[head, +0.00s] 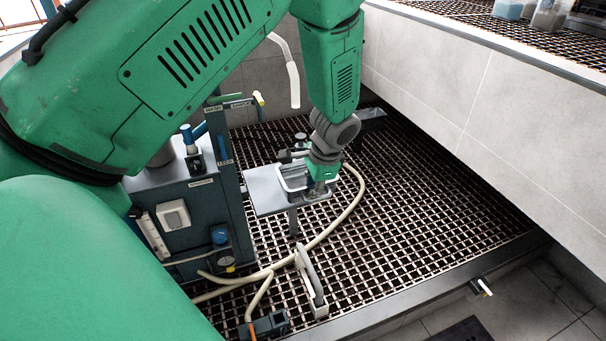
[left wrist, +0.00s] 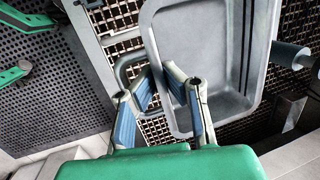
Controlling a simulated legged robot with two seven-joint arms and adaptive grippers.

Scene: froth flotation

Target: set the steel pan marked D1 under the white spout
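The grey steel pan (head: 293,178) is a deep rectangular tray near a steel plate (head: 265,198) in the head view. I cannot read a D1 mark. The pan fills the upper right of the left wrist view (left wrist: 210,50), with a looped handle at its left side. My left gripper (head: 318,188) is at the pan's near right side. In the left wrist view its fingers (left wrist: 158,78) stand apart, with the pan's rim between or just beyond their tips; contact is unclear. The white spout (head: 293,85) hangs above and behind the pan. My right gripper is out of view.
A dark blue-grey machine cabinet (head: 190,215) stands left of the plate. A pale hose (head: 345,215) curves across the open grating (head: 410,220). A tiled wall (head: 480,95) rises on the right. The grating right of the pan is mostly clear.

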